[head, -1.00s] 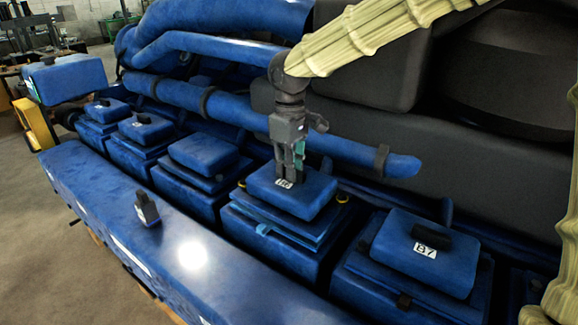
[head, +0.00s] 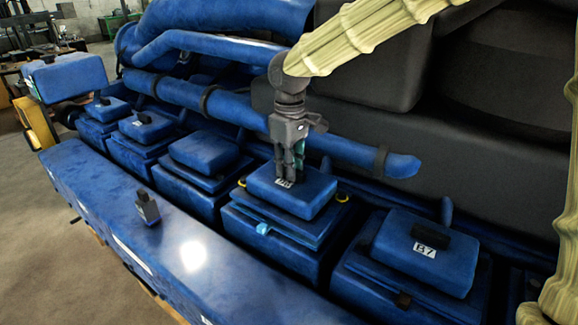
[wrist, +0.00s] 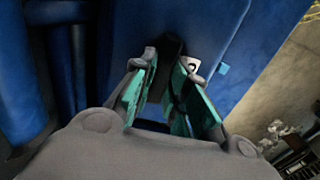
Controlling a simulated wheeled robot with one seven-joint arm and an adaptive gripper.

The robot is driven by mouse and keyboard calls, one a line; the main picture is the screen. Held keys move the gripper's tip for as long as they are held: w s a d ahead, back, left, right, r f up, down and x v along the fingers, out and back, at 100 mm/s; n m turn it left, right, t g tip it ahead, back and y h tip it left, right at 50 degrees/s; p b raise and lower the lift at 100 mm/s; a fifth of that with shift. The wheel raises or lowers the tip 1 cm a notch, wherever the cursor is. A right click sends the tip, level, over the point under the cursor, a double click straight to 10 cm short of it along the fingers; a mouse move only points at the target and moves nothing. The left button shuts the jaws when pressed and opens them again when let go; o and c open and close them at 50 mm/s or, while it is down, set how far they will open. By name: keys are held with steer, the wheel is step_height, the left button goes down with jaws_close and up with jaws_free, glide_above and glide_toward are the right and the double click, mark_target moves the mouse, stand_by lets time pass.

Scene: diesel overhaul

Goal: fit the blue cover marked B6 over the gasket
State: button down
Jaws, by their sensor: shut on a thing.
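The blue cover (head: 308,193) has a white label, partly hidden by the fingers, so I cannot read its full marking. It sits level over the stepped blue housing (head: 270,258), fourth from the left in the row. My gripper (head: 288,178) points down and is shut on the dark handle on top of this cover. In the wrist view, the green-padded fingers (wrist: 172,75) close around the dark handle (wrist: 168,47), with the blue cover surface beyond. I cannot make out the gasket, and I cannot tell whether the cover touches what lies below.
A cover marked B7 (head: 425,252) stands on the right. More covered housings (head: 205,152) run to the left. A blue pipe (head: 235,108) passes behind my gripper. A small dark object (head: 147,207) stands on the front ledge (head: 100,205). Yellow rings (head: 342,197) flank the held cover.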

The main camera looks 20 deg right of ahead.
steer(key=shift+f+b, duration=0.3)
steer(key=shift+f, duration=0.55)
stand_by(0.6)
stand_by(0.4)
steer(key=c, duration=1.3)
jaws_free()
step_height(320, 180, up, 12)
